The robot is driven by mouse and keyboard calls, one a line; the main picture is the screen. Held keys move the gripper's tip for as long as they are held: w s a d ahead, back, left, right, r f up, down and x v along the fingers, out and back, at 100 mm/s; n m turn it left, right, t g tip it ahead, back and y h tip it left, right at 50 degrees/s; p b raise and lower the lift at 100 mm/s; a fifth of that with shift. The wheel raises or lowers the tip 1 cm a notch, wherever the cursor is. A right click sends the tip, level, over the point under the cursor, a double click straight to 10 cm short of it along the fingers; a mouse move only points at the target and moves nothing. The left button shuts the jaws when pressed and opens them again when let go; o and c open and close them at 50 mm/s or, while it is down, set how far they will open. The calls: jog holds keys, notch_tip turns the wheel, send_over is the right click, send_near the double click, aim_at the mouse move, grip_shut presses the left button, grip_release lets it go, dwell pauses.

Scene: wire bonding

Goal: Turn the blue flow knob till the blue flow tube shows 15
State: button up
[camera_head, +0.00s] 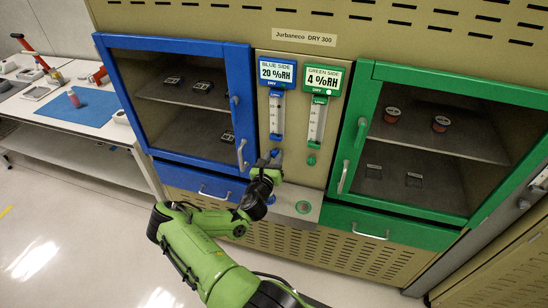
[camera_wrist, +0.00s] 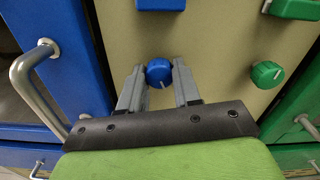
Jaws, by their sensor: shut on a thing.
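The blue flow knob (camera_wrist: 159,73) sits on the beige panel between the doors, with a pale pointer line on its face. My gripper (camera_wrist: 160,80) has one finger on each side of the knob and is shut on it. In the head view my gripper (camera_head: 275,158) is at the knob, which is mostly hidden there. The blue flow tube (camera_head: 276,117) is above it, under a display reading 20 %RH (camera_head: 277,72). The tube's scale and float are too small to read. In the wrist view only the blue lower end of the tube (camera_wrist: 160,4) shows.
The green flow knob (camera_wrist: 267,74) is to the right, under the green flow tube (camera_head: 317,122). The blue door's handle (camera_wrist: 36,85) is close on the left. The green door's handle (camera_head: 343,177) is on the right. A table (camera_head: 60,122) stands far left.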

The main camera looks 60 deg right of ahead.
jog(key=shift+f, duration=0.25)
jog(key=o, duration=1.1)
jog(key=shift+r, duration=0.15)
jog(key=shift+c, duration=0.2)
jog(key=s+a, duration=0.2)
jog(key=a, duration=1.3)
jog(key=shift+s+a, duration=0.25)
jog(key=shift+a, duration=0.05)
